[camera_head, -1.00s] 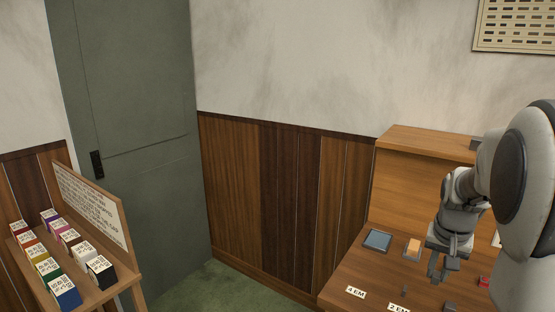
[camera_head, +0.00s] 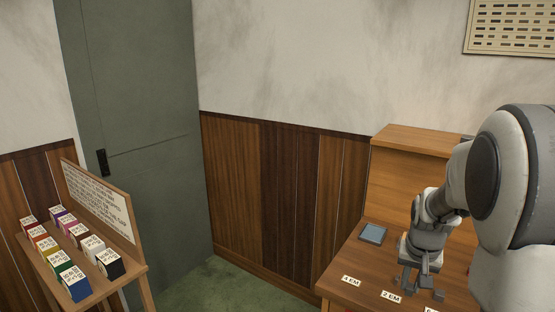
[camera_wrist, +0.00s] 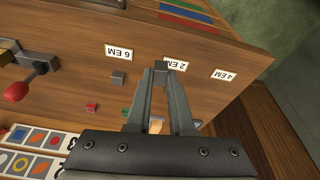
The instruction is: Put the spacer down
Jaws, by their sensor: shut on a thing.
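My gripper (camera_wrist: 160,72) reaches down over the wooden table, its fingers close together at the tips. It is shut on a small grey spacer (camera_wrist: 160,66), which shows only as a little grey block between the tips. The tips are beside the "2 EM" label (camera_wrist: 175,65) in the wrist view. In the head view, my gripper (camera_head: 410,284) is low at the table, behind the "2 EM" label (camera_head: 391,297). I cannot tell whether the spacer touches the table.
Another grey block (camera_wrist: 118,78) stands by the "6 EM" label (camera_wrist: 119,52). The "4 EM" label (camera_wrist: 224,75) is near the table edge. A red piece (camera_wrist: 91,107), a red-knobbed lever (camera_wrist: 16,92) and a symbol card (camera_wrist: 35,138) are nearby. A blue-grey pad (camera_head: 373,233) lies behind.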

